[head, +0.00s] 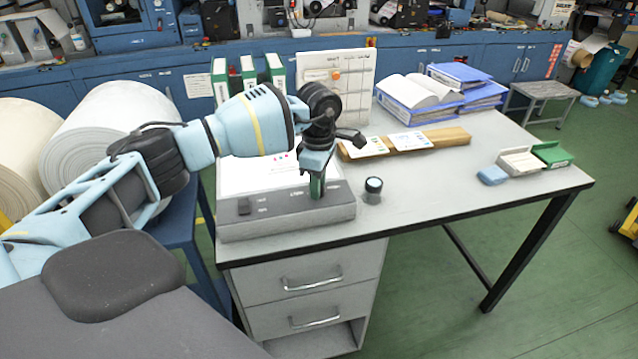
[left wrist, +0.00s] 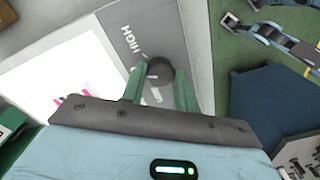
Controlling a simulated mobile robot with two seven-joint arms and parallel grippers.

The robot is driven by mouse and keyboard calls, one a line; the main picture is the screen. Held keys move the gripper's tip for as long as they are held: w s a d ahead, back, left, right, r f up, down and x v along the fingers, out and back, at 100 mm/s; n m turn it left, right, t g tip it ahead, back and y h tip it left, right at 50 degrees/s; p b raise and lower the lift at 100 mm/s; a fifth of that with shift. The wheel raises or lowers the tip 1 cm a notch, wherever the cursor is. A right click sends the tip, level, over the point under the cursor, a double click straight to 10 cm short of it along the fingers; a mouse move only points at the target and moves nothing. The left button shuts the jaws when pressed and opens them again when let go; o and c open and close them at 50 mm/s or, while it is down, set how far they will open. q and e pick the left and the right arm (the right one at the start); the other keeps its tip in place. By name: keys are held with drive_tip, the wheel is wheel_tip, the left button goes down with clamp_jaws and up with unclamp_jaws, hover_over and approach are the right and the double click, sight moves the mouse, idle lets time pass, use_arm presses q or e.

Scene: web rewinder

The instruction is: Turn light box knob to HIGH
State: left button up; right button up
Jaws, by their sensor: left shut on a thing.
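The light box (head: 275,222) stands at the front left of the grey table, with a lit white top and a grey front panel. Its dark round knob (left wrist: 158,70) shows in the left wrist view, between the green fingers of my left gripper (left wrist: 160,82). The fingers are shut on the knob. The printed HIGH label (left wrist: 131,42) lies beyond the knob; a second label is partly hidden between the fingers. I cannot tell where the knob points. In the head view my left gripper (head: 317,187) reaches down to the panel's right part and hides the knob. My right gripper is not in view.
A small dark-topped jar (head: 373,187) stands just right of the light box. A black switch (head: 244,206) is on the panel's left. A wooden strip (head: 430,142) with cards lies behind. Blue binders (head: 460,75) are at the back.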

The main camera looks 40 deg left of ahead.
use_arm(q)
drive_tip(key=m, duration=0.4)
drive_tip(key=shift+b, duration=0.35)
drive_tip(key=shift+m, duration=1.7)
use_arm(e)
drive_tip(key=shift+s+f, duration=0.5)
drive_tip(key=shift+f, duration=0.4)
use_arm(q)
drive_tip(key=shift+b, duration=0.3)
drive_tip(key=o, duration=1)
drive_tip(key=shift+c, duration=0.2)
drive_tip(key=shift+d+r, duration=0.1)
drive_tip(key=shift+r, duration=3.85)
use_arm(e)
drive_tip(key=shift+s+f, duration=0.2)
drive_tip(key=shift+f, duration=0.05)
